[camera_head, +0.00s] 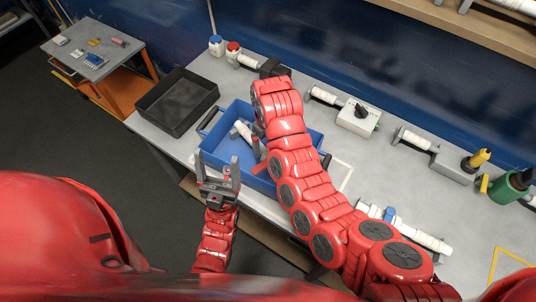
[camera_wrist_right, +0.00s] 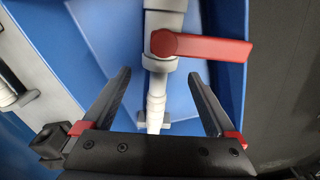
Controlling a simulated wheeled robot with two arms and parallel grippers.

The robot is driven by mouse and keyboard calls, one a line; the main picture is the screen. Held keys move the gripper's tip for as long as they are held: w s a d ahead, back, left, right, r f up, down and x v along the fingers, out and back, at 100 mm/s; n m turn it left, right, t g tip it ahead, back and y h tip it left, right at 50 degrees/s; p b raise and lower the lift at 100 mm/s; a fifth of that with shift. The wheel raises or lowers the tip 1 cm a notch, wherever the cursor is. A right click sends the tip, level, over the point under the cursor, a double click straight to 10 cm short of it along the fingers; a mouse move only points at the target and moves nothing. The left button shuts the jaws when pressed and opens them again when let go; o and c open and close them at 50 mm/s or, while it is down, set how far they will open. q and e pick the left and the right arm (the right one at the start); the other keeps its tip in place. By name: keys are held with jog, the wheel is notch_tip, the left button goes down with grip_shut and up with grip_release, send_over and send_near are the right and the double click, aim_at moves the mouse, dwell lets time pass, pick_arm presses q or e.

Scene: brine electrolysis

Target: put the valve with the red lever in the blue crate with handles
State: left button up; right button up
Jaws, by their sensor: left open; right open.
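The valve with the red lever lies inside the blue crate with handles (camera_head: 217,152). Its white pipe (camera_head: 243,131) shows in the head view. In the right wrist view the valve's red lever (camera_wrist_right: 205,46) and pale pipe (camera_wrist_right: 156,105) are over the blue crate floor (camera_wrist_right: 105,40). My right gripper (camera_wrist_right: 160,73) is open above the crate, its fingers on either side of the pipe in the picture and apart from it. In the head view my right arm hides it and part of the crate. My left gripper (camera_head: 218,172) is open and empty in front of the crate's near side.
A black tray (camera_head: 177,102) stands left of the crate. A blue-levered valve (camera_head: 390,214) lies right of my right arm. A side table (camera_head: 92,52) stands at left.

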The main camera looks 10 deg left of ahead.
notch_tip(320, 180, up, 3)
jog(key=shift+r+p, duration=0.1)
jog(key=shift+p, duration=0.55)
jog(key=shift+r, duration=0.7)
